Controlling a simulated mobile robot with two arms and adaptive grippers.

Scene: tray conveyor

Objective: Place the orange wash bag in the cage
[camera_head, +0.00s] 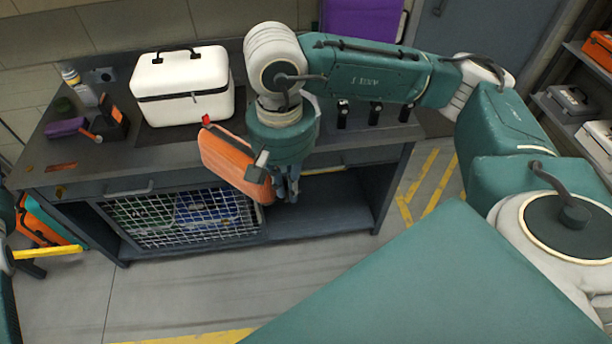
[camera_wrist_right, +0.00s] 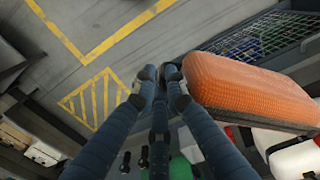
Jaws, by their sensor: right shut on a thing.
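The orange wash bag (camera_head: 236,162) hangs tilted at my right gripper (camera_head: 289,190), in front of the workbench and above the cage. In the right wrist view the bag (camera_wrist_right: 250,92) lies right beside the fingertips (camera_wrist_right: 158,74), which are close together. My right gripper is shut on the bag; the exact contact is hard to see. The wire-mesh cage (camera_head: 150,238) is under the bench top, with green and blue things inside. It also shows at the top right of the wrist view (camera_wrist_right: 245,44). My left gripper (camera_head: 30,268) shows only partly at the left edge.
On the bench top (camera_head: 130,160) stand a white case (camera_head: 183,88), a purple item (camera_head: 66,127), a bottle (camera_head: 80,85) and small dark holders. An orange and teal case (camera_head: 42,226) is at the left. Open shelf space lies right of the cage. Floor in front is clear.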

